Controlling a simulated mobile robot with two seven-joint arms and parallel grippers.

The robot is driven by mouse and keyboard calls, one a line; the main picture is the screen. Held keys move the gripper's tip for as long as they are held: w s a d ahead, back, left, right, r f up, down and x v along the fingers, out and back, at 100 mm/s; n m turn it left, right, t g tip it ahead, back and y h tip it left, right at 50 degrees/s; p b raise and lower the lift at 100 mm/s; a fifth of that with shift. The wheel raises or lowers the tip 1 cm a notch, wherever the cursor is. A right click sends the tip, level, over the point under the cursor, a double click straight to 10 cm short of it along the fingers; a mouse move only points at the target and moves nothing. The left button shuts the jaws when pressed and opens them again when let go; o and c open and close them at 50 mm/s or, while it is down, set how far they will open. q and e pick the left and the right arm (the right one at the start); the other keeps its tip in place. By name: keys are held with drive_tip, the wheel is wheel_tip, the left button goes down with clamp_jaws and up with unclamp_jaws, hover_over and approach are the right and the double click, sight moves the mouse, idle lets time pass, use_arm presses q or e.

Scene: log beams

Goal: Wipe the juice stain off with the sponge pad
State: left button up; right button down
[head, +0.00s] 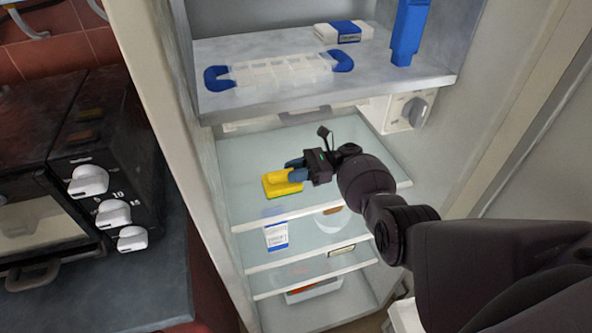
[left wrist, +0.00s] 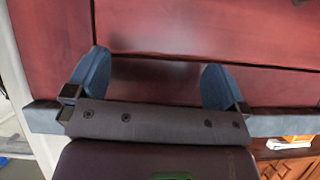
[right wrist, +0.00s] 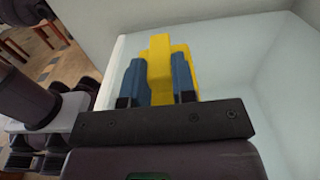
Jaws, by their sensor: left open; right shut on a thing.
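My right gripper (head: 297,170) is inside the open fridge, over the upper glass shelf (head: 247,207). It is shut on the yellow sponge pad (head: 279,183), which has a green underside. The pad lies at or very near the glass; I cannot tell if it touches. In the right wrist view the pad (right wrist: 160,57) stands between the two blue fingers (right wrist: 160,85). No juice stain shows clearly on the glass; the pad and gripper hide part of it. My left gripper (left wrist: 146,80) is open and empty in the left wrist view, in front of a reddish wooden surface.
Above is a freezer shelf (head: 400,78) with a clear tray with blue handles (head: 283,72), a white-and-blue box (head: 343,32) and a blue carton (head: 410,32). A dial (head: 412,110) is on the right wall. Lower shelves hold a blue-and-white pack (head: 276,235). A black oven (head: 85,190) stands left.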

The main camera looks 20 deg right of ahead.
drive_tip(key=shift+a, duration=0.25)
drive_tip(key=shift+d, duration=0.1)
drive_tip(key=shift+d, duration=0.1)
drive_tip(key=shift+d+f, duration=0.1)
drive_tip(key=shift+d, duration=0.7)
drive_tip(key=shift+d+b, duration=0.3)
drive_tip(key=shift+d, duration=1.3)
